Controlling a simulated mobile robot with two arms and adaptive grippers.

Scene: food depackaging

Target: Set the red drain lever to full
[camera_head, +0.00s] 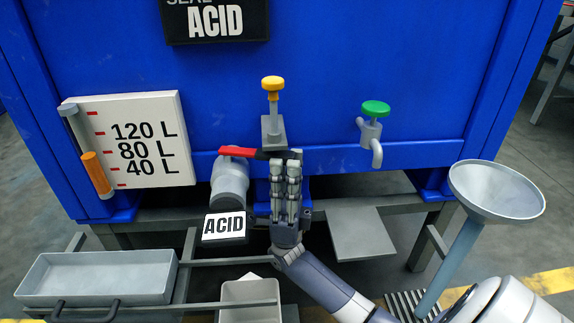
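The red drain lever (238,152) lies almost level across the front of the blue tank, above a grey outlet pipe (229,182). Its dark end reaches right to about the fingertips of my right gripper. My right gripper (286,164) comes up from below, its grey fingers pointing up and close together. The fingertips overlap the lever's dark right end in the picture; I cannot tell whether they touch it. Whether they are closed on anything is unclear. No mark for the full setting is readable by the lever. My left gripper is not in view.
A yellow-topped valve (272,92) stands just above my fingers, and a green-handled tap (373,122) sits to the right. A level gauge (138,140) is at left. An ACID sign (224,226) hangs below the pipe. A grey tray (98,275) and a funnel (496,191) flank the front.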

